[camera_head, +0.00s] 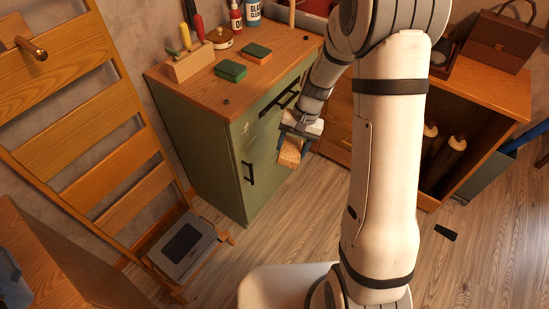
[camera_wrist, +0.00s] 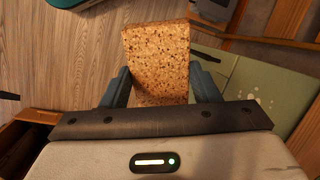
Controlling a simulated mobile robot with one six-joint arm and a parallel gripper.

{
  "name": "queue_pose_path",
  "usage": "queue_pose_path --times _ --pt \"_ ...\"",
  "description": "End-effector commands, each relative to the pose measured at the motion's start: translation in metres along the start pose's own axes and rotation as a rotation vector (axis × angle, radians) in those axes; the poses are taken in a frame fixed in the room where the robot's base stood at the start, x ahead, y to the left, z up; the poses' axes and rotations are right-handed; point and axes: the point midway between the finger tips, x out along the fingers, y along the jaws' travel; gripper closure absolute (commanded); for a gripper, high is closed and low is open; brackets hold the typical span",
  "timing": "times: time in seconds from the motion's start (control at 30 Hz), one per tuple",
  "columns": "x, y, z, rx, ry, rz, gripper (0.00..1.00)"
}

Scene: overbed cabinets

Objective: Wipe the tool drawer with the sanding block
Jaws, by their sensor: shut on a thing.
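The sanding block (camera_head: 290,152) is a tan, speckled, cork-like block. My gripper (camera_head: 300,128) is shut on it in front of the green cabinet. In the wrist view the block (camera_wrist: 158,58) sticks out between the two fingers of my gripper (camera_wrist: 160,90). The tool drawer (camera_head: 268,113) appears to be the green upper front of the cabinet, with a dark handle, and looks closed. My gripper partly hides the cabinet front. In the wrist view a green panel (camera_wrist: 285,85) with pale spots (camera_wrist: 265,98) lies right of the block, apart from it; I cannot tell if it is the drawer.
On the wooden cabinet top are two sponge-like blocks (camera_head: 230,70), a tool rack (camera_head: 191,63), a lidded pot (camera_head: 220,38) and bottles (camera_head: 236,18). A wooden ladder-like frame (camera_head: 120,150) leans at left. An open wooden cabinet (camera_head: 490,90) stands at right. Floor between is mostly clear.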

Motion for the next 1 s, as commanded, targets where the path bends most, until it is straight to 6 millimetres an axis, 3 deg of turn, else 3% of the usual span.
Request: queue_pose_path --times 0.03,0.1,0.37,0.6,0.8,1.0 --pt "0.027 -0.004 0.008 0.052 -0.039 -0.066 0.63" --pt "0.041 -0.017 0.021 0.123 -0.093 -0.170 0.63" --pt "0.070 -0.058 0.037 0.355 -0.247 -0.614 0.63" --pt "0.076 -0.075 0.017 0.545 -0.255 -1.066 0.63" --pt "0.071 -0.066 -0.010 0.664 -0.155 -1.352 0.63" --pt "0.063 -0.056 -0.024 0.722 -0.073 -1.481 0.63"
